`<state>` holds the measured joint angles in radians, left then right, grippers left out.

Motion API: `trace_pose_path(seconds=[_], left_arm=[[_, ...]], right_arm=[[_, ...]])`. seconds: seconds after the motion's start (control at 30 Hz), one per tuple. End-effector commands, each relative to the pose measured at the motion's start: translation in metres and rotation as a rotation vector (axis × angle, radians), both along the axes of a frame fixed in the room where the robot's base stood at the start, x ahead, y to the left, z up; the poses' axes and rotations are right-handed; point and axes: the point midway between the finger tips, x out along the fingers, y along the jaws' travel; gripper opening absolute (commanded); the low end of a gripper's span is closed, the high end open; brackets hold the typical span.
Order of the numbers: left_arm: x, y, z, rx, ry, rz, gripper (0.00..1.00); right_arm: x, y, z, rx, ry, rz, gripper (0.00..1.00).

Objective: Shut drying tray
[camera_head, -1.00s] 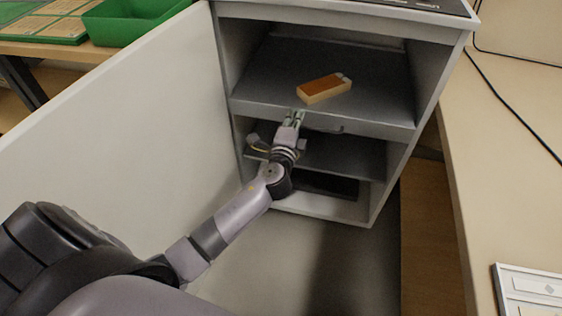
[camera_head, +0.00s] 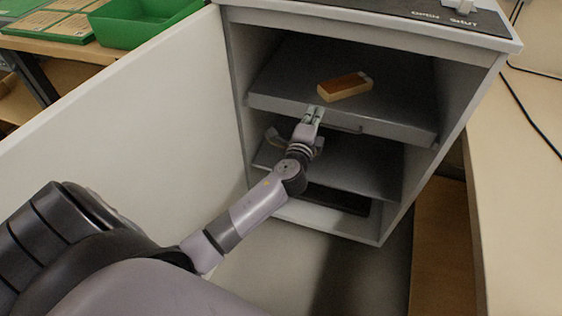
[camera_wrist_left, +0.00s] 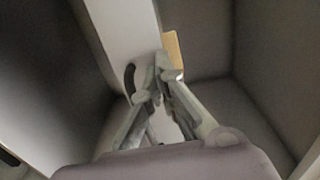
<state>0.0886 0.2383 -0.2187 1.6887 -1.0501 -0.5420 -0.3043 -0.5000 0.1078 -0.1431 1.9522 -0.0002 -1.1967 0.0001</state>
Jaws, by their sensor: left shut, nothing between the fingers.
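The grey drying tray (camera_head: 280,104) sits in the upper part of the open cabinet and has a handle (camera_head: 347,129) on its front. I cannot tell exactly how far it stands out. An orange-brown block (camera_head: 345,87) with a pale side lies on it. My left gripper (camera_head: 313,112) is shut and empty, its fingertips at the tray's front edge, left of the handle's middle. In the left wrist view the shut fingertips (camera_wrist_left: 160,72) are close to the tray front (camera_wrist_left: 128,35), beside the dark handle (camera_wrist_left: 130,80); contact is unclear. My right gripper is not in view.
A lower shelf (camera_head: 350,170) lies below the tray. The cabinet's open white door (camera_head: 150,130) stands along my arm's left side. A worktop (camera_head: 510,200) runs along the right. A green bin (camera_head: 150,25) stands on a table at the back left.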

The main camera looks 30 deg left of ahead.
Motion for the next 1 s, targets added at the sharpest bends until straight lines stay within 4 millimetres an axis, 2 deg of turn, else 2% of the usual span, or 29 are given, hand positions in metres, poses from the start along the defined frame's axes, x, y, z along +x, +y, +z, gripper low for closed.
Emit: trace_pose_path(seconds=[0.03,0.23,0.5,0.7,0.83,1.0], left_arm=[[0.003,0.003,0.008,0.004,-0.013,0.004,0.0],[-0.013,-0.002,0.007,0.005,-0.012,0.002,0.0],[-0.07,-0.019,0.002,-0.001,-0.004,0.001,0.0],[-0.104,-0.029,0.002,0.0,-0.003,0.001,0.0],[-0.115,-0.032,0.002,0.0,-0.004,0.001,0.0],[-0.119,-0.033,0.003,0.001,-0.006,0.001,0.0]], right_arm=[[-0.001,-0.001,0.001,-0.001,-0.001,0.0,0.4],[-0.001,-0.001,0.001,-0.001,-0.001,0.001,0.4],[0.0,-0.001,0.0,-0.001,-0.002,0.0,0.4],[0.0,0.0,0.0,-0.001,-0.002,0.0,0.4],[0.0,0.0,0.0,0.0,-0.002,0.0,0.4],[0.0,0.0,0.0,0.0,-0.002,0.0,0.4]])
